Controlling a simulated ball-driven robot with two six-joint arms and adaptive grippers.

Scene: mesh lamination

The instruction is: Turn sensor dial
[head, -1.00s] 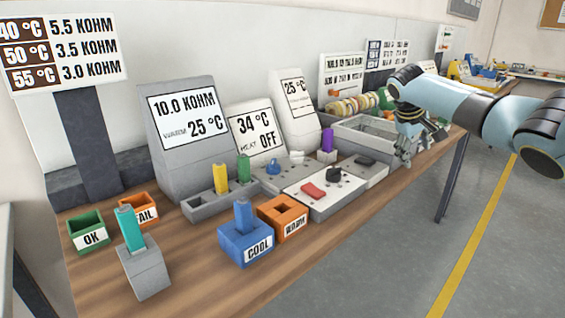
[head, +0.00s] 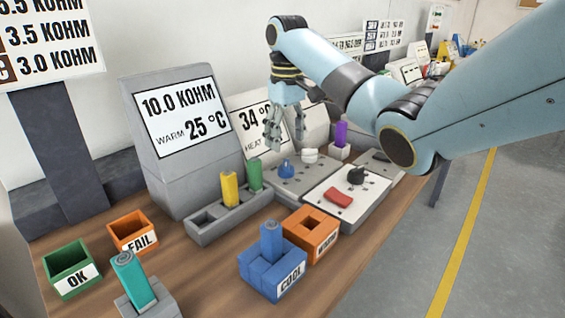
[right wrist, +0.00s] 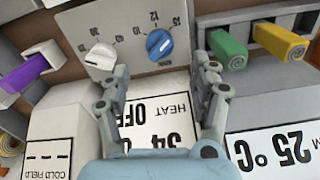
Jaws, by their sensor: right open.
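A grey panel (head: 300,184) on the bench carries a blue dial (head: 286,170) and a white dial (head: 310,156). In the right wrist view the blue dial (right wrist: 160,45) and the white dial (right wrist: 101,56) sit among printed number scales, each with a pale pointer mark. My right gripper (head: 286,138) is open and empty, above and behind this panel. In the wrist view its two fingers (right wrist: 166,72) stand apart, short of the dials, with the blue dial nearly between them. I cannot tell which dial is the sensor dial. My left gripper is not in view.
A display (head: 185,118) reads 10.0 KOHM, WARM 25 °C; a 34 °C HEAT display (head: 247,116) is partly hidden. A white panel (head: 322,212) has a black knob and red piece. Yellow and green cylinders (head: 230,189) stand left. COOL (head: 285,282) and orange (head: 322,250) boxes are in front.

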